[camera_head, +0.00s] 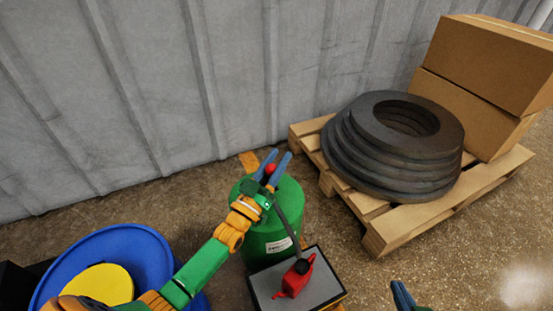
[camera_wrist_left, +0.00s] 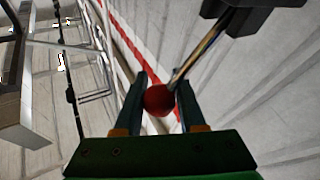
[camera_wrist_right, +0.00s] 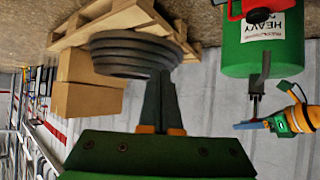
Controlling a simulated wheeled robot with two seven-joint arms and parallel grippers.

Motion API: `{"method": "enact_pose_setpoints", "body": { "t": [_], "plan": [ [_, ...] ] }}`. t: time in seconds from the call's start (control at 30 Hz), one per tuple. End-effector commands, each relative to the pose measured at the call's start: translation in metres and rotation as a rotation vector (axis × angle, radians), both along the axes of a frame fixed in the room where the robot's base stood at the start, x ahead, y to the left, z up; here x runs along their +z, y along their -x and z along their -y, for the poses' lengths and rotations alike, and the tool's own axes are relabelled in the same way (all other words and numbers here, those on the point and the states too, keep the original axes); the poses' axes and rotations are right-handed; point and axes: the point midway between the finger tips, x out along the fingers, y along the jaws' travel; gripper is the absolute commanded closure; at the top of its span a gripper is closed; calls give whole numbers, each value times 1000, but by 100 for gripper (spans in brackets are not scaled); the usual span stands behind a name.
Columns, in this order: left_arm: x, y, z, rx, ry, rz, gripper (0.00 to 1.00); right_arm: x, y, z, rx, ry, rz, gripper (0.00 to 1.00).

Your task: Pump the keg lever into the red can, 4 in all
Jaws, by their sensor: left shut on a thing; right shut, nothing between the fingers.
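The green keg (camera_head: 262,239) stands on the floor against the wall. It also shows, upside down, in the right wrist view (camera_wrist_right: 240,55). The lever's red ball knob (camera_head: 270,169) sits between the fingers of my left gripper (camera_head: 268,163), which is shut on it above the keg. In the left wrist view the knob (camera_wrist_left: 158,98) is between the fingertips, with its metal rod running up and right. The red can (camera_head: 292,281) stands upright in front of the keg, under the dark spout. My right gripper (camera_head: 402,294) is shut and empty, right of the can.
The can stands on a grey-topped stand (camera_head: 265,287). A blue drum (camera_head: 145,243) with a yellow disc (camera_head: 105,283) is at the lower left. A wooden pallet (camera_head: 382,237) holds stacked dark rings (camera_head: 365,158) and cardboard boxes (camera_head: 480,65). The floor at lower right is clear.

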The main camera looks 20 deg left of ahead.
Motion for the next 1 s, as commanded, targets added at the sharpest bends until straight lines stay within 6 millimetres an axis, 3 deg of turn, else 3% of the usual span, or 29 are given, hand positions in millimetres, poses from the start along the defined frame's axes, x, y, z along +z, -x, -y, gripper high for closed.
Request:
{"method": "enact_pose_setpoints", "body": {
  "t": [0.23,0.27,0.37,0.7,1.0],
  "plan": [
    [-1,1,2,-5,1,-2,100,0,0,0,-1,1,0,100],
    [-1,1,2,-5,1,-2,58,0,0,0,-1,1,0,100],
    [-1,1,2,-5,1,-1,32,0,0,0,-1,1,-1,100],
    [-1,3,1,-3,0,-1,32,-1,1,0,-1,1,-11,100],
    [-14,42,-5,-4,0,-5,32,-47,60,18,-24,68,-384,100]
  ]
}}
